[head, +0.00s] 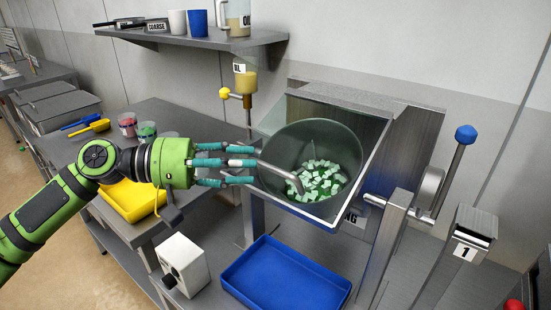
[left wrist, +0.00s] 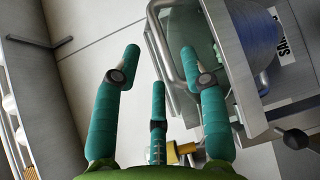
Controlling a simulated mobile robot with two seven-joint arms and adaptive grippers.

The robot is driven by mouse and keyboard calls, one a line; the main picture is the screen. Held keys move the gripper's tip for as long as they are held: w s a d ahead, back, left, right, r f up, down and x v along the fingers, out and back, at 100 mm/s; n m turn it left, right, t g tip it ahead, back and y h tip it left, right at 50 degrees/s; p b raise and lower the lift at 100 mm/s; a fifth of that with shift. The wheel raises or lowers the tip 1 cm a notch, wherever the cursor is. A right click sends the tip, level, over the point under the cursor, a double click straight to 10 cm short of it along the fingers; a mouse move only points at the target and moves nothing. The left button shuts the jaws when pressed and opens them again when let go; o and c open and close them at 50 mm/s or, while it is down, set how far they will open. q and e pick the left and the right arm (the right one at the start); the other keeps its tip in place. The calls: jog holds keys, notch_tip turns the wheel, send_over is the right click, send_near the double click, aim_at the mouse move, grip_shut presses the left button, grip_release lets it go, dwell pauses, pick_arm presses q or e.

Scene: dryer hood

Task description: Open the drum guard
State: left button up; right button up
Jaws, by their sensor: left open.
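The drum guard (head: 366,168) is a clear, metal-edged pane in front of the tilted drum (head: 290,148), which holds pale green cubes. It looks closed over the drum's mouth. A bent grey bar handle (head: 283,173) shows at the guard's left side. My left gripper (head: 250,165) is open, its teal fingers pointing right at the handle. In the left wrist view the handle (left wrist: 164,48) lies between the spread fingertips of the left gripper (left wrist: 160,60); I cannot tell whether they touch it. My right gripper is not in view.
A blue tray (head: 285,277) and a white box (head: 183,264) stand below. A yellow tray (head: 132,200) is under my left arm. A yellow-knobbed dispenser (head: 244,85) stands behind the gripper. A blue-knobbed lever (head: 460,150) is right of the drum.

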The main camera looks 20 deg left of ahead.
aim_at(267, 165)
pick_arm(q)
jog(key=p+x, duration=0.1)
jog(key=x, duration=0.1)
jog(key=p+x, duration=0.1)
jog(key=x, duration=0.1)
jog(key=shift+w+d+r, duration=0.1)
jog(key=shift+d+r, duration=0.05)
jog(key=shift+d, duration=0.05)
jog(key=shift+w+d+p, duration=0.15)
jog(key=shift+d+p, duration=0.15)
jog(key=shift+d, duration=0.05)
jog(key=shift+f, duration=0.25)
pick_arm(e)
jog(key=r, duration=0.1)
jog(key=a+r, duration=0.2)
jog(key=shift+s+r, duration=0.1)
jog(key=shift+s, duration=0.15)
pick_arm(q)
jog(key=shift+c, duration=0.4)
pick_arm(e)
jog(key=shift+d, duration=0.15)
pick_arm(q)
grip_shut()
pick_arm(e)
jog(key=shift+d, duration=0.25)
